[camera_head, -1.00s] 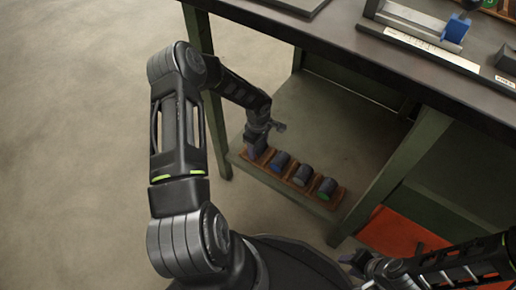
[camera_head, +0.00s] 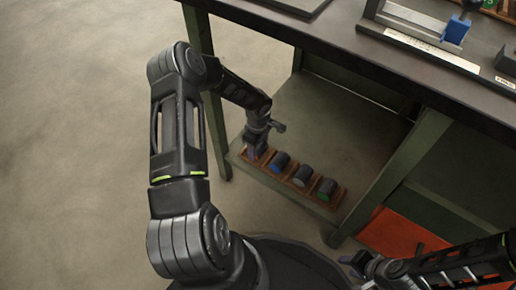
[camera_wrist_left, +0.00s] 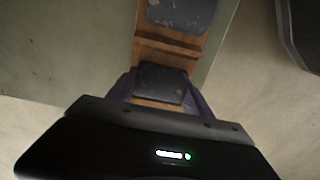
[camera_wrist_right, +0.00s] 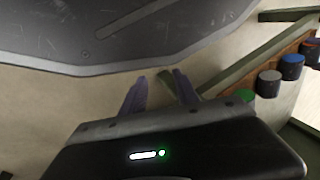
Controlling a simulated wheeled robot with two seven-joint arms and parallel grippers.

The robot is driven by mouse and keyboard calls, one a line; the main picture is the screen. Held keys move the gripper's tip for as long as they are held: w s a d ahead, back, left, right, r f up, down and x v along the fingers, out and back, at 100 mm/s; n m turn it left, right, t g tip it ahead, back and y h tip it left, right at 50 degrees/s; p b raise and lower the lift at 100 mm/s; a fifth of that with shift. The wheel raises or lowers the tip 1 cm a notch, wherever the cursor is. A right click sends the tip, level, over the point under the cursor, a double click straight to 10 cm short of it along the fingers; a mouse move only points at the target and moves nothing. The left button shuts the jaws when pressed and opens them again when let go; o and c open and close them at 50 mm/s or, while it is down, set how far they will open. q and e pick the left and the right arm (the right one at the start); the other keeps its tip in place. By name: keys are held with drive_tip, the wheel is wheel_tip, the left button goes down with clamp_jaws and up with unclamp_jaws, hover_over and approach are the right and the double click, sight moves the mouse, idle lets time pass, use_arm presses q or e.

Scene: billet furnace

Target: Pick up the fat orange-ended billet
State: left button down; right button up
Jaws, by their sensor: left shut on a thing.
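My left gripper (camera_head: 256,155) is at the left end of a wooden rack (camera_head: 338,200) on the lower shelf. In the left wrist view its purple fingers are shut on a dark, scuffed billet (camera_wrist_left: 160,82), which is still at its place in the rack. The coloured end of this billet is hidden there. In the right wrist view an orange-ended billet (camera_wrist_right: 309,47) shows partly at the right edge, at the rack's far end. My right gripper (camera_wrist_right: 162,82) is open and empty, with its fingers apart, away from the rack.
Blue-ended (camera_head: 280,161), grey-ended (camera_head: 302,175) and green-ended (camera_head: 325,188) billets stand in the same rack. The dark workbench top (camera_head: 330,38) overhangs the shelf, with green legs (camera_head: 408,170) at its sides. The shelf behind the rack is clear. An orange-red panel (camera_head: 400,232) lies at right.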

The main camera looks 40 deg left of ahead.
use_arm(q)
drive_tip(key=shift+w+r, duration=0.1)
drive_tip(key=shift+r, duration=0.05)
wheel_tip(320, 180, up, 9)
drive_tip(key=p, duration=0.3)
drive_tip(key=shift+r, duration=0.4)
idle(0.4)
